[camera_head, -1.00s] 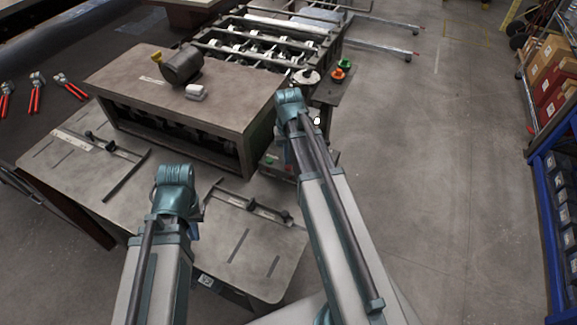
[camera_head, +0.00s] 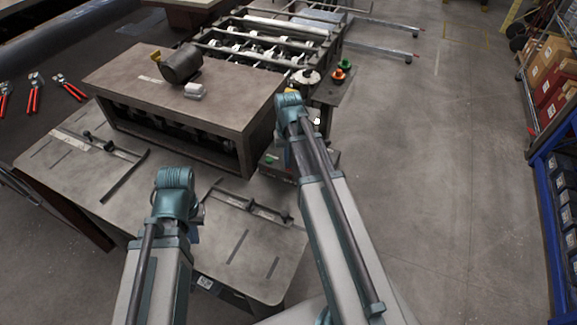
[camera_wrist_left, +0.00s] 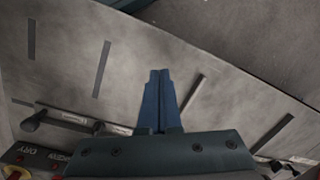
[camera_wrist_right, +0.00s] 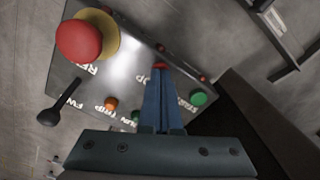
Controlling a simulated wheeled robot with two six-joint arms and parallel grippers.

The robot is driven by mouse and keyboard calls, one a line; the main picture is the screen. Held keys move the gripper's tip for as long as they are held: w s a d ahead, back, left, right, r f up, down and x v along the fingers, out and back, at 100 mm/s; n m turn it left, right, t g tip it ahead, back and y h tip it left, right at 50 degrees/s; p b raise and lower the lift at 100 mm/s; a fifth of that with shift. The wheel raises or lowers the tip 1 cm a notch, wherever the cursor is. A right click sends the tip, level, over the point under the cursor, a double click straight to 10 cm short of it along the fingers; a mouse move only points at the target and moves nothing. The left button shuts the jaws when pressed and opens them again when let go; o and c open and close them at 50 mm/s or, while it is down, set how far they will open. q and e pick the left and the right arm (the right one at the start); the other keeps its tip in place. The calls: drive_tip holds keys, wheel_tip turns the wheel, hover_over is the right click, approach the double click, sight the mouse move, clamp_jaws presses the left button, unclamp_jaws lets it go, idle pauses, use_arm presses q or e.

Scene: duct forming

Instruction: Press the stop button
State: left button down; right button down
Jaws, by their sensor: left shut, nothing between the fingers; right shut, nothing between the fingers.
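The control box shows in the right wrist view (camera_wrist_right: 130,55) as a grey panel with printed labels. A small red button (camera_wrist_right: 160,66), seemingly the stop button, shows right at the tips of my right gripper (camera_wrist_right: 161,72); its label is hidden and I cannot tell whether they touch. A green button (camera_wrist_right: 198,98) sits to its right. My right gripper is shut and empty, its fingers pointing at the panel. In the head view the box (camera_head: 272,165) is mostly hidden behind my right arm. My left gripper (camera_wrist_left: 159,73) is shut and empty over the slotted grey table (camera_wrist_left: 135,60).
A large red mushroom button (camera_wrist_right: 80,40) on a yellow base stands out from the panel. An orange button (camera_wrist_right: 111,103) and a black lever (camera_wrist_right: 60,102) are nearby. A raised steel bench (camera_head: 140,85) stands behind the table. Open floor (camera_head: 440,190) lies to the right.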

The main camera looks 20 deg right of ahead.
wheel_tip(320, 180, up, 7)
drive_tip(key=p, duration=0.7)
idle(0.8)
drive_tip(key=s+a+f+n+b, duration=0.3)
drive_tip(key=s+a, duration=0.4)
drive_tip(key=a, duration=0.3)
drive_tip(key=s+a+f+n+h+b, duration=0.1)
drive_tip(key=s+a+f+n+b, duration=0.2)
drive_tip(key=s+a, duration=0.3)
drive_tip(key=a+n+b, duration=0.1)
drive_tip(key=a, duration=0.4)
drive_tip(key=shift+s+a+f, duration=0.2)
drive_tip(key=shift+s+f, duration=0.15)
